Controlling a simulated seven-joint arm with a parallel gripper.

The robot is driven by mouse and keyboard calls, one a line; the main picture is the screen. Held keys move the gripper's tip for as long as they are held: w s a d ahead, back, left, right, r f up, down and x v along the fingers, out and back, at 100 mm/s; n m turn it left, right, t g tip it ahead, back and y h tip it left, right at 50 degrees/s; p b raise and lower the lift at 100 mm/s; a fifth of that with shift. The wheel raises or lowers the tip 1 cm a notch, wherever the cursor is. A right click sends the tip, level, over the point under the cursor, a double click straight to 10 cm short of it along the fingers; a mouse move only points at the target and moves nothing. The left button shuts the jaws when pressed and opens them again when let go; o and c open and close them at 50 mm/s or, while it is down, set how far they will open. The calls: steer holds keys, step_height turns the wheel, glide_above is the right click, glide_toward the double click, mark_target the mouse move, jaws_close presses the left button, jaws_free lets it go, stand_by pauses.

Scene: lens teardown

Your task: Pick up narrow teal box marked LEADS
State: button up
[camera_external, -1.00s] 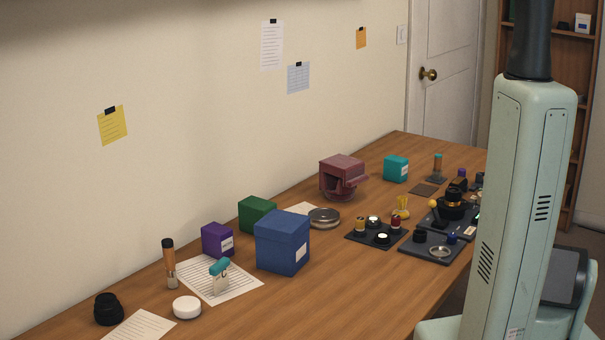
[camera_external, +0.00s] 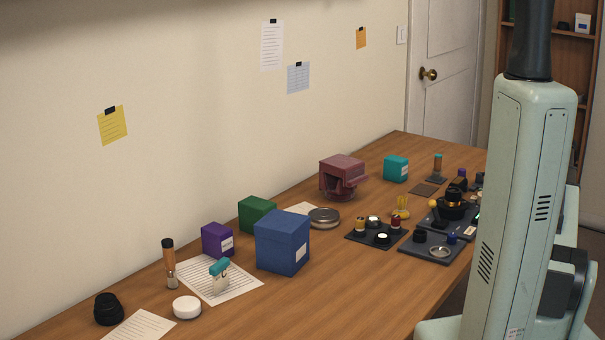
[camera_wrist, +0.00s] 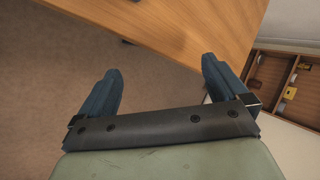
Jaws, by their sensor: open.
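A teal box (camera_external: 396,168) with a white label stands upright on the far part of the desk in the external view. The label is too small to read. The box is not seen in the wrist view. My gripper (camera_wrist: 162,68) shows in the wrist view with its two blue fingers wide apart and nothing between them. It is over the floor, near the desk's edge, and well away from the box. In the external view the gripper is hidden.
A maroon box-like device (camera_external: 341,175) stands left of the teal box, with a small dark mat (camera_external: 423,190) to its right. Blue (camera_external: 282,245), green (camera_external: 257,214) and purple (camera_external: 217,240) boxes stand nearer. Dark trays (camera_external: 432,254) with small parts lie along the right. The desk front is mostly clear.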

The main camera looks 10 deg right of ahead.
steer(key=w+a+r+n+g+y, duration=0.1)
steer(key=w+a+r+n+g, duration=0.1)
steer(key=w+a+r, duration=0.6)
step_height(320, 180, up, 6)
steer(key=n+g+h, duration=0.2)
steer(key=n+g, duration=0.4)
steer(key=n, duration=0.1)
glide_above(396, 158)
steer(key=f, duration=0.8)
steer(key=shift+d+f, duration=0.3)
steer(key=shift+f, duration=0.05)
steer(key=shift+s+a+f, duration=0.1)
steer(key=shift+a+f, duration=0.05)
steer(key=shift+f, duration=1.15)
steer(key=shift+s+a+f, duration=0.1)
steer(key=shift+a+f, duration=0.05)
steer(key=shift+f, duration=1.15)
steer(key=c, duration=1)
